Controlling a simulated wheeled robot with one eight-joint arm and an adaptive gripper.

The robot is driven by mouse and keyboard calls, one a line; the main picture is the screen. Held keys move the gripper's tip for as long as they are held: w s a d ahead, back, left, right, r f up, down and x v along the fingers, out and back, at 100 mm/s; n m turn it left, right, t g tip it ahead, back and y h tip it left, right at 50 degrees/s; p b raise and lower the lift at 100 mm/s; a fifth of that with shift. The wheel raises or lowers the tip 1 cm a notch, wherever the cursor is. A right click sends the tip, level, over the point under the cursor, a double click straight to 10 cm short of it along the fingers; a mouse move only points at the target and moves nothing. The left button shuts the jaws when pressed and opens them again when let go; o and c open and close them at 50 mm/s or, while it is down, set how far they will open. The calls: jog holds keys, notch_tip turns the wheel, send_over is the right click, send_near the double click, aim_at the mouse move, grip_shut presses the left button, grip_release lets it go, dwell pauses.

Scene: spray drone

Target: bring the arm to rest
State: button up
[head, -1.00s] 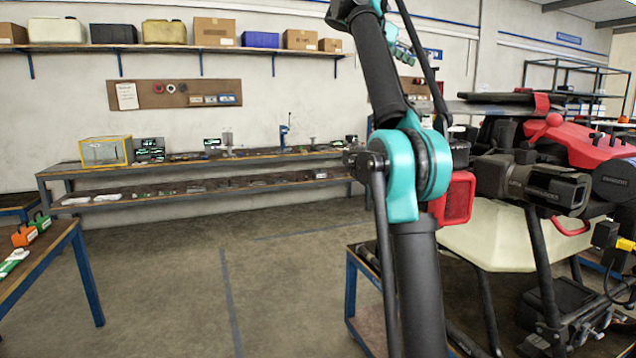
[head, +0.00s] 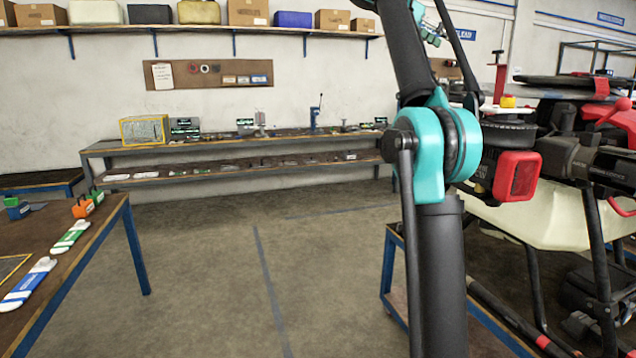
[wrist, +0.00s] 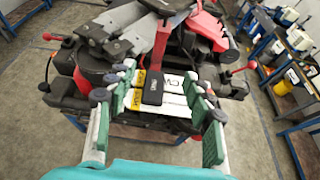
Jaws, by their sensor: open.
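My gripper (wrist: 160,76) shows in the wrist view with its green-padded fingers spread wide apart and nothing gripped between them. Beyond the fingers lies the spray drone (wrist: 125,45), seen from above, with grey folded arms, a red lever and white and yellow labelled parts. I cannot tell the exact gap between fingers and drone.
A brown table (head: 125,235) at the left holds green, blue and orange-marked items. A long workbench (head: 230,143) with devices lines the wall under a shelf (head: 190,30) of boxes. The drone's blue-legged stand (head: 388,262) is close at the right. The floor between is clear.

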jog(key=s+a+f+m+y, duration=0.15)
jog(key=f+m, duration=0.25)
jog(key=f, duration=0.8)
jog(key=s+a+f+m+y, duration=0.1)
jog(key=a+f+m+y, duration=0.15)
jog(key=f, duration=0.95)
jog(key=s+a+f+m+y, duration=0.1)
jog(key=f+m+y, duration=0.25)
jog(key=f, duration=0.95)
jog(key=s+a+f+m+y, duration=0.1)
jog(key=s+a+f+m, duration=0.2)
jog(key=s+f, duration=0.6)
jog(key=s+a+f+m+y, duration=0.2)
jog(key=s+f, duration=0.7)
jog(key=f, duration=0.5)
jog(key=s+a+f+m+y, duration=0.2)
jog(key=s+f+m, duration=0.4)
jog(key=s+f, duration=0.4)
notch_tip(320, 180, down, 3)
jog(key=shift+a+r, duration=0.15)
jog(key=shift+a, duration=0.75)
